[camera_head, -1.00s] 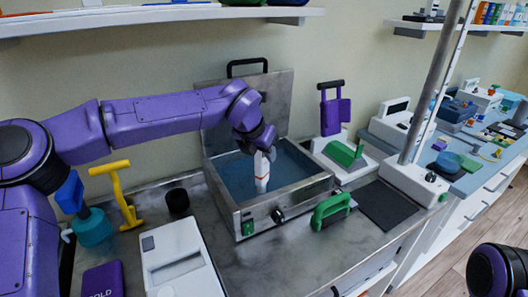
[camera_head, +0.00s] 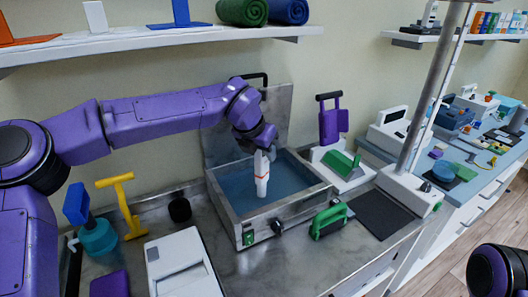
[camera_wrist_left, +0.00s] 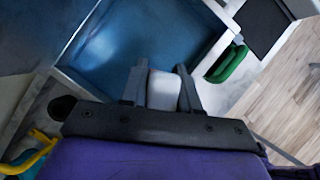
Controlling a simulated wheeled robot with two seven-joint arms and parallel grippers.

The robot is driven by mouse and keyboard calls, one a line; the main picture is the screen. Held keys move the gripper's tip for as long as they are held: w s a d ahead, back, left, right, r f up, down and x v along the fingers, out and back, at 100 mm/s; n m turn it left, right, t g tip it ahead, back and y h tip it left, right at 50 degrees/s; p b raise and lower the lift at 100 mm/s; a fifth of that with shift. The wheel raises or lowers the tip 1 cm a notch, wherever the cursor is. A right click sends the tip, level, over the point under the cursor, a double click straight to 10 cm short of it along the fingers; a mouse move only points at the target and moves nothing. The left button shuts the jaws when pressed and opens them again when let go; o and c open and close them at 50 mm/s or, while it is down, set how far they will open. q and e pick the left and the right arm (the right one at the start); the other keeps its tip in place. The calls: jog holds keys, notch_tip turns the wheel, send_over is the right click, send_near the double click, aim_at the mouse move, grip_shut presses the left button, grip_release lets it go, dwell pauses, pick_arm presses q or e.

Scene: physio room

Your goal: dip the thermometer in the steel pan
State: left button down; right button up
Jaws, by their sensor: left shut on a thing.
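The steel pan (camera_head: 300,212) is a square open basin with blue water in it and a raised lid behind. The thermometer (camera_head: 262,175) is white with an orange-red band and hangs roughly upright over the pan. My left gripper (camera_head: 263,149) is shut on its upper end. In the left wrist view, the gripper (camera_wrist_left: 162,88) has its fingers on both sides of the white thermometer top (camera_wrist_left: 163,92), with blue water beyond. I cannot tell whether the lower tip touches the water. My right arm shows only as a dark and purple part at the lower right; its gripper is out of view.
A white device with a purple paddle (camera_head: 333,124) stands behind. Left are a black cup (camera_head: 180,209), a yellow T-handle (camera_head: 123,205) and a white box (camera_head: 178,262). A shelf (camera_head: 150,39) hangs above.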

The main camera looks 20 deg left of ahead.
pick_arm(q)
jog(key=shift+r+p, duration=3.05)
jog(key=shift+r, duration=0.85)
jog(key=shift+f, duration=0.1)
